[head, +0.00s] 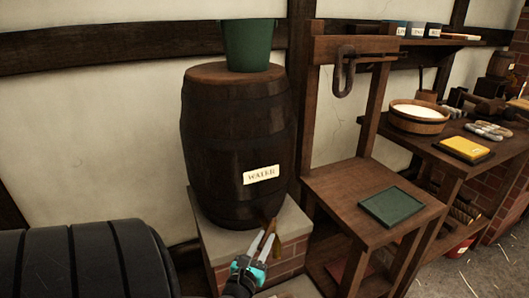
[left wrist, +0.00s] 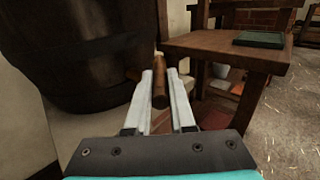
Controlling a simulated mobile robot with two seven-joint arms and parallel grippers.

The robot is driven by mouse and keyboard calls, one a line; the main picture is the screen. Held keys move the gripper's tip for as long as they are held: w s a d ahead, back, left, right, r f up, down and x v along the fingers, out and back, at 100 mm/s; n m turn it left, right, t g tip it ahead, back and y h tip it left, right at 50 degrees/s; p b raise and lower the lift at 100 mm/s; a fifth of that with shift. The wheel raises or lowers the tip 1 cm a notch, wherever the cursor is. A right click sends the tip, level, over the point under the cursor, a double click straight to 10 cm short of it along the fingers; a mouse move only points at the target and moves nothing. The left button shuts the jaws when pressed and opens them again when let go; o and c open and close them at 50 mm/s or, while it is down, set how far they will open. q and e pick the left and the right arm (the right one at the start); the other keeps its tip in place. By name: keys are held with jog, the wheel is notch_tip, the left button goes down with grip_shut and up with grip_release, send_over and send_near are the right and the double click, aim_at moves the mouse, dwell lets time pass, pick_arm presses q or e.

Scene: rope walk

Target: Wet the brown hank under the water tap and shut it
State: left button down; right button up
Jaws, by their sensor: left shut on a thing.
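A dark barrel (head: 235,140) with a WATER label stands on a brick-and-stone plinth. Its wooden water tap (head: 271,227) sticks out low at the front. My left gripper (head: 264,242) is at the tap, its pale fingers shut on the tap's wooden handle. In the left wrist view the round brown handle (left wrist: 160,95) lies between the fingers (left wrist: 160,78). I cannot make out a brown hank in either view. Whether water runs is also not visible. My right gripper is not in view.
A green bucket (head: 248,45) stands on the barrel. To the right is a wooden stand (head: 330,185) with a dark hook (head: 343,72) and a green mat (head: 391,206). Further right, a bench carries a tub of white stuff (head: 418,117) and a yellow block (head: 463,148).

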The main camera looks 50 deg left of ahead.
pick_arm(q)
jog(key=shift+w+a+r, duration=0.1)
jog(key=shift+a+r, duration=0.05)
jog(key=shift+r, duration=0.05)
jog(key=c, duration=0.8)
grip_release()
jog(key=shift+f, duration=0.15)
jog(key=p+v, duration=0.1)
jog(key=v, duration=0.5)
jog(key=shift+s+d, duration=0.25)
jog(key=shift+s+d+p, duration=0.25)
jog(key=shift+s+p, duration=0.05)
jog(key=shift+s, duration=0.1)
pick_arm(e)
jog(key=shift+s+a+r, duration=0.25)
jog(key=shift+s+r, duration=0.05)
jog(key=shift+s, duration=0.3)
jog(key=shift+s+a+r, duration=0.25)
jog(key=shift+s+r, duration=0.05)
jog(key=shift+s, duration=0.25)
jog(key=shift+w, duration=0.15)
